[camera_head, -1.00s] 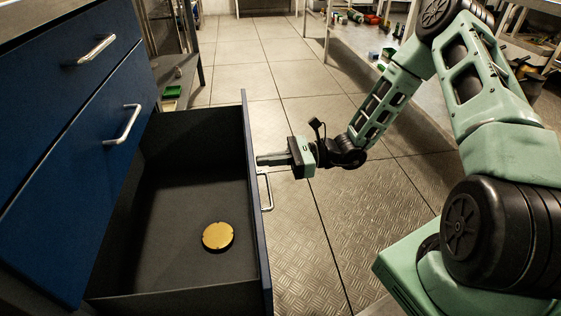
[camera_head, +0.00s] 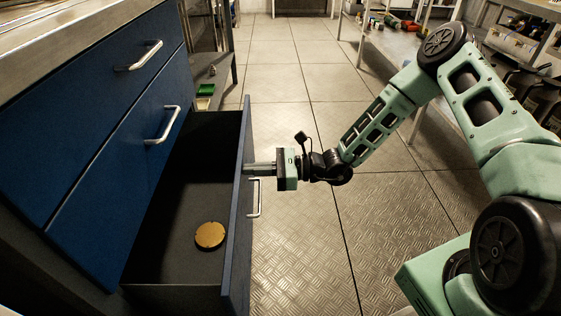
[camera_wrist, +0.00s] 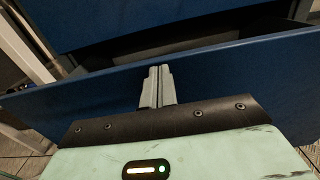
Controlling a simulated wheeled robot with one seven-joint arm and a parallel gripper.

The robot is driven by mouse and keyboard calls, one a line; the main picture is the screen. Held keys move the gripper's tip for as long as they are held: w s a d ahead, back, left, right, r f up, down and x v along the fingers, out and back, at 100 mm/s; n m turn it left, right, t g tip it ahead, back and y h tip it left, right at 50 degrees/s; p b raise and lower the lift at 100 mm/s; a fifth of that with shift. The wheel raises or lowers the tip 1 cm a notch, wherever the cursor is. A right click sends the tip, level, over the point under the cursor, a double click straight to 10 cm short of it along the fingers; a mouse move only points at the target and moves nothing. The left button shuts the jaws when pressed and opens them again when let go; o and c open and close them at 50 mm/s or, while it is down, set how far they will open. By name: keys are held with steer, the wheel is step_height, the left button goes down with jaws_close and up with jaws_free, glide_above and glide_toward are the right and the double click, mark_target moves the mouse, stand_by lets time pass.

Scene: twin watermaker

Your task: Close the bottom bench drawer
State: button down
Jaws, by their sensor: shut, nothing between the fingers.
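The bottom bench drawer (camera_head: 236,215) is pulled out, its dark inside open to view with a round gold disc (camera_head: 210,235) lying on its floor. Its blue front also shows in the wrist view (camera_wrist: 80,98). The drawer's metal handle (camera_head: 258,198) is on the outer face. My gripper (camera_head: 249,170) is shut and empty, with its fingertips at the outer face of the drawer front, just above the handle. In the wrist view the closed fingers (camera_wrist: 157,88) point at the blue panel and look in contact with it.
Two shut blue drawers with handles (camera_head: 145,55) are above, in the bench. A metal shelf rack (camera_head: 375,45) with loose items stands at the back right. The tiled floor (camera_head: 285,110) beside the drawer is clear.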

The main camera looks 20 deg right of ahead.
steer(key=p+x, duration=0.3)
steer(key=x, duration=1.6)
steer(key=shift+a+p, duration=0.2)
steer(key=shift+p, duration=0.2)
steer(key=shift+w+a+r, duration=0.1)
steer(key=p+v, duration=0.3)
steer(key=v, duration=1.1)
steer(key=shift+d, duration=0.35)
